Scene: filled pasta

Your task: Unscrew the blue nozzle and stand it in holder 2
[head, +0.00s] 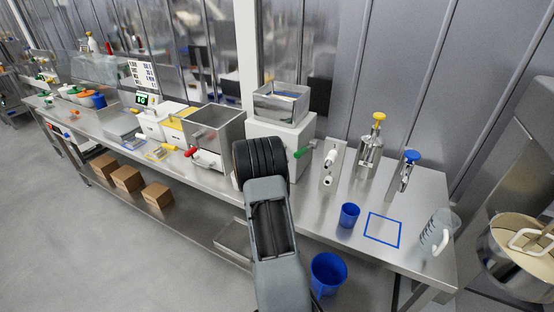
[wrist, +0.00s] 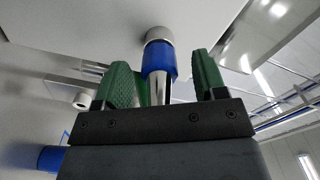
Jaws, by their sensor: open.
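The blue nozzle (wrist: 159,62) shows in the wrist view as a blue collar with a shiny metal tube, against a round pale outlet (wrist: 158,34). My gripper (wrist: 162,66) has green ridged pads and is open. The nozzle stands between its two fingers, with a visible gap on the right; whether the left pad touches it I cannot tell. In the head view my arm hides the gripper and the nozzle, in front of a white machine (head: 270,130) with a steel hopper (head: 281,103). I cannot pick out holder 2.
The blue-outlined square (head: 382,229) is empty.

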